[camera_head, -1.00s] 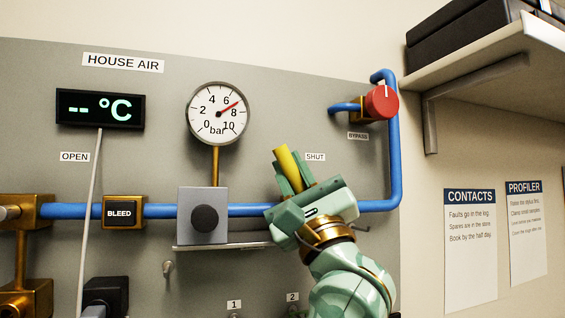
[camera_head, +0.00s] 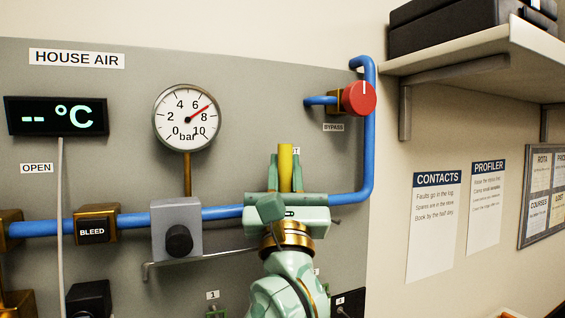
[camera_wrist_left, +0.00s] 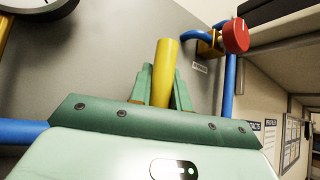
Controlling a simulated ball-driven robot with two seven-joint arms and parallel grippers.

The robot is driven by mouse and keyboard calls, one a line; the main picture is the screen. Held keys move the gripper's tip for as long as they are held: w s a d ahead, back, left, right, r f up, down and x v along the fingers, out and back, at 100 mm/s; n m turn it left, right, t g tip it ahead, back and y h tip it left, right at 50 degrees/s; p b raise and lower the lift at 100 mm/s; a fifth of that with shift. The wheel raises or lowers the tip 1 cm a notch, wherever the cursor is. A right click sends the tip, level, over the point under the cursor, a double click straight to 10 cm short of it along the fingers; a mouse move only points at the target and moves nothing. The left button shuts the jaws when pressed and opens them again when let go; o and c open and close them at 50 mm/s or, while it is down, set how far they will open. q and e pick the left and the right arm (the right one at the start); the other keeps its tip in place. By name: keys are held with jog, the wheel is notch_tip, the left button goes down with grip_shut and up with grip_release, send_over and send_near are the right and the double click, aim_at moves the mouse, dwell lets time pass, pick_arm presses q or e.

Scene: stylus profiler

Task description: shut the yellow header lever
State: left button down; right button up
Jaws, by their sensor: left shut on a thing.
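The yellow header lever (camera_head: 285,166) stands nearly upright in front of the grey panel, near the right part of the blue pipe. It also shows in the left wrist view (camera_wrist_left: 162,72), rising between green fingers. My left gripper (camera_head: 286,180) is shut on the lever. The lever's lower end and pivot are hidden behind the gripper. The SHUT label (camera_head: 296,152) is mostly covered by the lever, while the OPEN label (camera_head: 37,168) is at the far left. My right gripper is not in view.
The blue pipe (camera_head: 350,198) runs behind my gripper and turns up to the red bypass knob (camera_head: 359,98). A grey box with a black knob (camera_head: 177,238) is left of the gripper. A shelf (camera_head: 480,62) juts out at the upper right.

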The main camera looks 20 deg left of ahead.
pick_arm(q)
jog(key=shift+r, duration=0.15)
jog(key=c, duration=1.3)
grip_release()
jog(key=shift+w, duration=0.1)
jog(key=b+v, duration=0.7)
jog(key=v, duration=0.9)
jog(key=shift+f, duration=0.25)
